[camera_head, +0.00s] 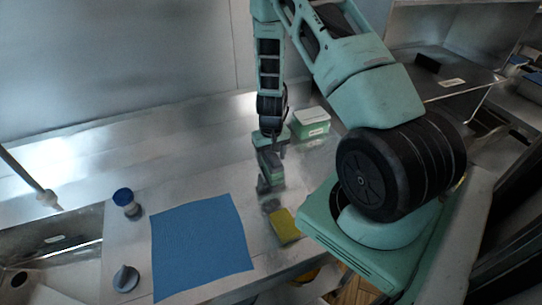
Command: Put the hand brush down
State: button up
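My gripper (270,187) points down over the steel counter, right of the blue cloth and just behind a yellow sponge. It is small and dark in this view, and I cannot tell whether its fingers are open or shut. A small greyish patch shows just below the fingertips; I cannot tell if it is a held thing, a thing on the counter or a shadow. I cannot make out a hand brush for certain. A small grey item with a raised knob or grip (125,278) stands on the counter at the front left.
A blue cloth (200,250) lies flat on the counter. A yellow sponge (284,226) lies near the front edge. A blue-topped container (124,199) stands left of the cloth. A green and white box (312,122) stands behind my gripper. A sink (60,240) is at left.

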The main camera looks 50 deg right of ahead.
notch_tip(320, 180, up, 12)
jog(key=b, duration=0.3)
jog(key=s+a+r+n+y, duration=0.1)
jog(key=a+r+n, duration=0.25)
jog(key=a, duration=0.65)
jog(key=s+a+r+n+y, duration=0.15)
jog(key=a+r, duration=0.25)
jog(key=a, duration=0.6)
jog(key=s+a+r+n+h, duration=0.1)
jog(key=s+a+r+n, duration=0.2)
jog(key=s+a, duration=0.4)
jog(key=s+a+r+n+h, duration=0.1)
jog(key=s+a+r+n, duration=0.2)
jog(key=s, duration=0.7)
jog(key=a+n, duration=0.2)
jog(key=a, duration=0.2)
jog(key=shift+a+r, duration=0.35)
jog(key=shift+r, duration=0.05)
